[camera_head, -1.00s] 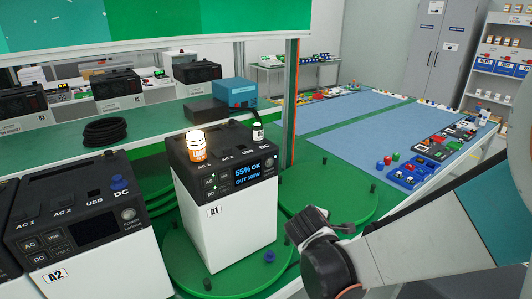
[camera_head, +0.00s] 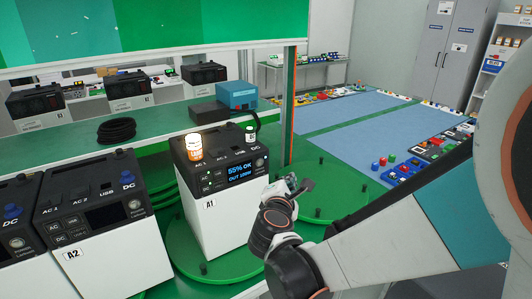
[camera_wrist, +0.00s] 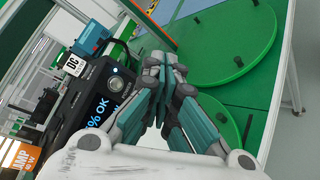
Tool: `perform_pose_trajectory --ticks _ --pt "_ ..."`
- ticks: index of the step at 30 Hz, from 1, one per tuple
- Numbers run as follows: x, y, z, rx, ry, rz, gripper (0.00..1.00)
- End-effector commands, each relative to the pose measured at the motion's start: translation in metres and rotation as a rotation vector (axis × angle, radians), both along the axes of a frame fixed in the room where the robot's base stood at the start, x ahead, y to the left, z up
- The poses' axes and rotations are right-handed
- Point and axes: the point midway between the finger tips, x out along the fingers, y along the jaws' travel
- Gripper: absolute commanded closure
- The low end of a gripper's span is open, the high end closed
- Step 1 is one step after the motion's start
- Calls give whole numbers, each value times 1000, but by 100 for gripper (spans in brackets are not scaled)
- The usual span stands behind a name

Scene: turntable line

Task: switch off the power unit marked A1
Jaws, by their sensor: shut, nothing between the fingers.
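The power unit marked A1 (camera_head: 212,225) stands upright on a green turntable, with a white body and a black top panel. Its screen (camera_head: 241,172) is lit blue and reads 55% OK, OUT 100W. In the wrist view the lit screen (camera_wrist: 104,103) shows in part, with a round silver button (camera_wrist: 115,83) beside it.
Unit A2 (camera_head: 110,255) stands to the left, its screen dark, with another unit beside it. A blue box (camera_head: 237,95) and a black cable coil (camera_head: 116,131) lie on the shelf behind. An empty green turntable (camera_head: 325,195) lies right of A1.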

Motion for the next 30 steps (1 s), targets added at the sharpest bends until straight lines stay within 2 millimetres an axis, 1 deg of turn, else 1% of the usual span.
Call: perform_pose_trajectory --ticks 7,11,24,30 --pt "2 0 -1 2 1 -1 100" --pt "8 5 -1 3 1 -2 100" --pt "54 36 -1 3 2 -2 100" --pt "68 45 -1 4 1 -3 100"
